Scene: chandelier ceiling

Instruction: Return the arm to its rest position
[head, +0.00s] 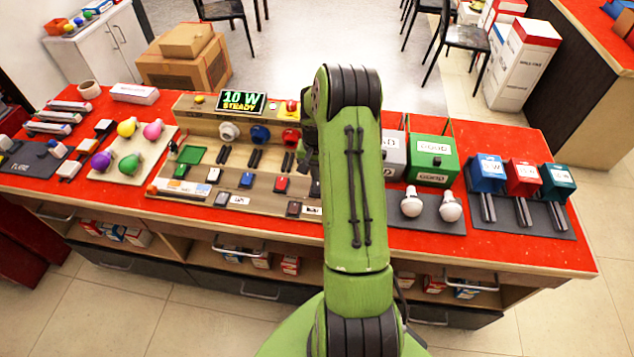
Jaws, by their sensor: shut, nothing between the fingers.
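My green arm rises from the bottom centre and reaches over the long red-topped counter (520,243). Its forearm stands nearly upright in the picture, with a black-banded joint at the top. Past that joint the arm folds away behind itself. A small dark part shows along its left edge, above the wooden test board (262,203). I cannot make out my gripper or its fingers, as the arm covers that spot. No object is seen in its hold.
A green bin (431,158) and white bulbs (451,206) sit right of the arm, near blue (487,172), red (523,177) and teal boxes (558,182). The counter's front right is clear.

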